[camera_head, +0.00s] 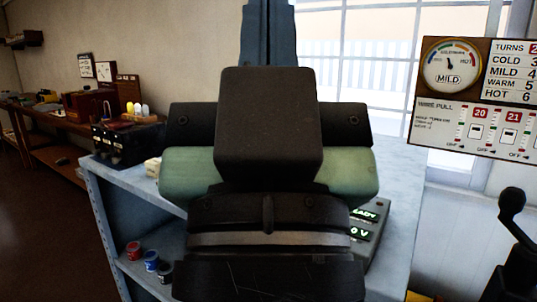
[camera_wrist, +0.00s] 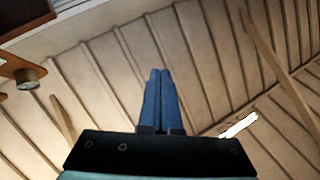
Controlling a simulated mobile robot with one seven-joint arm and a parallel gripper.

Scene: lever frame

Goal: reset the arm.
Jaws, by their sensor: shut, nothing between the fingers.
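My gripper (camera_wrist: 160,74) shows in the wrist view as two blue fingers side by side, closed together with nothing between them. They point up toward the ceiling. In the head view my raised arm, black and green, fills the middle of the picture close to the camera. The blue fingers rise above it and run out of the top edge, so their tips are hidden there. My gripper touches nothing that I can see.
Behind my arm stands a blue-grey bench (camera_head: 400,215) with a lit display box (camera_head: 372,228), partly hidden. Small jars (camera_head: 151,260) sit on its lower shelf. A gauge board (camera_head: 470,95) hangs right, above a black handle (camera_head: 512,215). A wooden workbench (camera_head: 60,120) runs left.

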